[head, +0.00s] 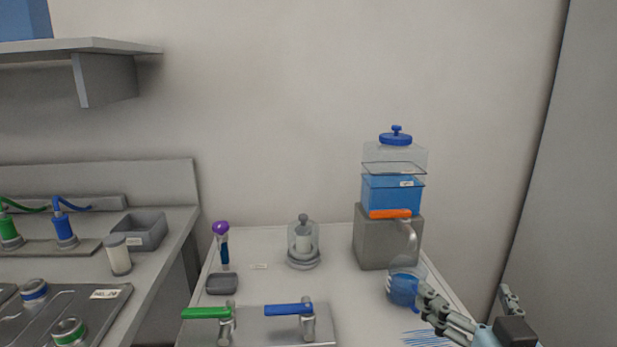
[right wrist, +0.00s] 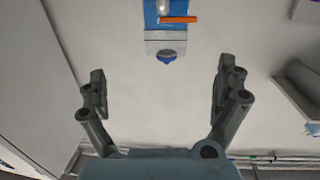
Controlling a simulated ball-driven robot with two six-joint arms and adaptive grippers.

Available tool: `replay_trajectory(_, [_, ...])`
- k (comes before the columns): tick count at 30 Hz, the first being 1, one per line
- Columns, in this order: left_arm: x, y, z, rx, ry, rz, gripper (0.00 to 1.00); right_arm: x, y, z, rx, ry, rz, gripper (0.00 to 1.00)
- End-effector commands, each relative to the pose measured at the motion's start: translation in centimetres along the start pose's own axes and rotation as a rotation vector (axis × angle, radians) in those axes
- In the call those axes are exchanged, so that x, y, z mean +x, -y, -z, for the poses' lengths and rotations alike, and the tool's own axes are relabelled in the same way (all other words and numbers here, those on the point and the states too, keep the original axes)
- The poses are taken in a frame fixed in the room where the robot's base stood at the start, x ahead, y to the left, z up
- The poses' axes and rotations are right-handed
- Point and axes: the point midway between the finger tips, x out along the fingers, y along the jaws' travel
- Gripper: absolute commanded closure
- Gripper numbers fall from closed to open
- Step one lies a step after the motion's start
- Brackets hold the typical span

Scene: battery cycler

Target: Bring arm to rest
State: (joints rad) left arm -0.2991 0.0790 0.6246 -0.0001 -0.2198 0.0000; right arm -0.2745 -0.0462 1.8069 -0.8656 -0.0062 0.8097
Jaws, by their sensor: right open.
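My right gripper (head: 470,305) is at the lower right of the head view, open, with nothing between its fingers. In the right wrist view its two fingers (right wrist: 158,92) stand wide apart with only the pale wall behind them. In the head view the left finger shows beside a clear cup (head: 401,290) holding blue liquid; I cannot tell whether they touch. The cup is on the white table below the curved spout of a dispenser with a blue tank (head: 392,196). My left arm and gripper are not in view.
The white table (head: 340,290) also holds a small glass jar (head: 303,240), a purple-topped tool (head: 221,232), a grey tray (head: 222,285) and a plate with green (head: 207,313) and blue (head: 288,309) levers. A grey bench with a bin (head: 140,230) is at left.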

Motion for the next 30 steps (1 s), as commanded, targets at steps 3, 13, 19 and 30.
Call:
replay_trajectory(3, [0.0,0.0,0.3,0.0,-0.004,0.0,0.6,-0.6,-1.5,-0.1,-0.006,0.038,-0.055,0.0])
replay_trajectory(13, [0.0,0.0,-0.4,0.0,0.006,0.0,0.6,-4.5,-6.8,-1.7,-0.019,0.279,-0.246,0.0])
replay_trajectory(19, [0.0,0.0,-0.5,0.0,0.009,0.0,0.6,-9.6,-8.4,-3.6,-0.029,0.56,-0.295,0.0])
replay_trajectory(30, [0.0,0.0,-0.4,0.0,0.007,0.0,0.6,-19.5,-6.2,-5.3,-0.081,1.014,-0.137,0.0])
